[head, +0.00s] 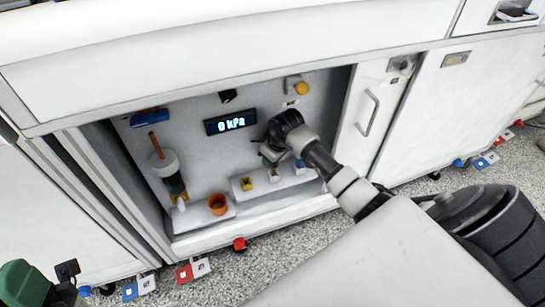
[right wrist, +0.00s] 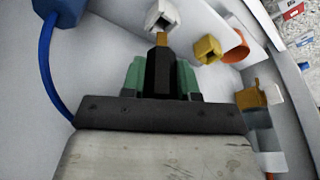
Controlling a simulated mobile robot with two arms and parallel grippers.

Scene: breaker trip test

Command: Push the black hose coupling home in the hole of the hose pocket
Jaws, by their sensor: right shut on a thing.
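My right gripper (head: 268,153) reaches into the open cabinet bay. In the right wrist view its green fingers (right wrist: 160,80) are shut on the black hose coupling (right wrist: 160,72), which has an orange tip. The tip points at a white block with a dark hole (right wrist: 162,14), seemingly the hose pocket. The tip overlaps the block's lower edge in the picture; I cannot tell whether it touches or is in the hole. In the head view the white block (head: 273,174) stands on a small shelf, and the coupling is hard to make out. My left gripper (head: 43,284) is open and empty at the lower left.
A yellow block (head: 247,183) and an orange cup (head: 217,203) stand left of the white block. A blue part (right wrist: 60,8) with a blue hose is close on the other side. A display (head: 231,122) reads 0 kPa. Cabinet walls bound the bay.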

